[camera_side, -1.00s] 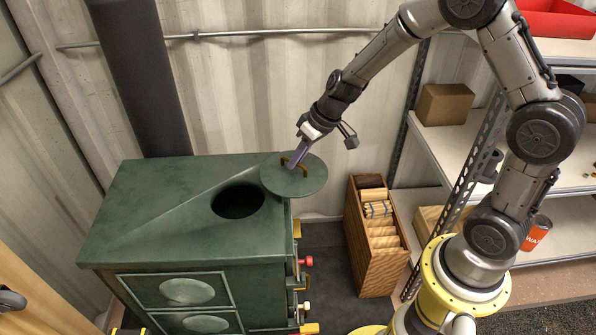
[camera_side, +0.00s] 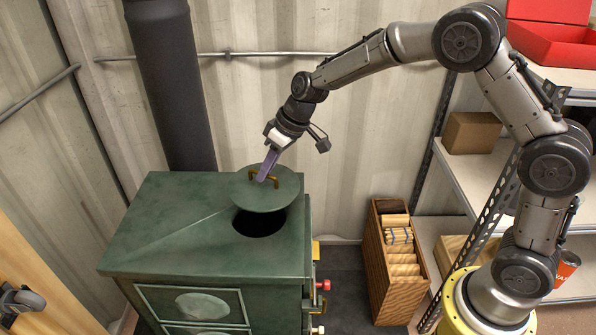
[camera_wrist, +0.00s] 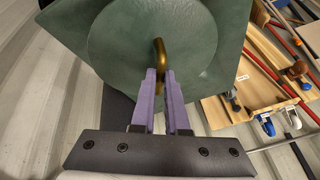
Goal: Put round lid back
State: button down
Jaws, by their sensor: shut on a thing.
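The round green lid (camera_side: 284,196) has a brass handle on top. My gripper (camera_side: 266,168) is shut on that handle. The lid is held over the back part of the round dark hole (camera_side: 262,222) in the top of the green stove (camera_side: 165,245). The front of the hole shows uncovered; the rest is hidden behind the lid. Whether the lid touches the stove top I cannot tell. In the wrist view the purple fingers (camera_wrist: 163,90) close around the brass handle (camera_wrist: 160,52), with the lid (camera_wrist: 125,45) beyond, covering the hole from sight.
A dark stovepipe (camera_side: 178,90) rises at the stove's back left. A wooden crate of logs (camera_side: 395,285) stands right of the stove. Shelves with a cardboard box (camera_side: 471,132) and a red box (camera_side: 545,40) are farther right. The stove's left top is clear.

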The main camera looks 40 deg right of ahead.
aim_at(264, 189)
jog(key=shift+w+a+f+n, duration=0.15)
jog(key=shift+a+n, duration=0.15)
jog(key=shift+a, duration=0.85)
jog(key=shift+a+f, duration=0.1)
jog(key=shift+f, duration=3.25)
jog(key=shift+f, duration=0.65)
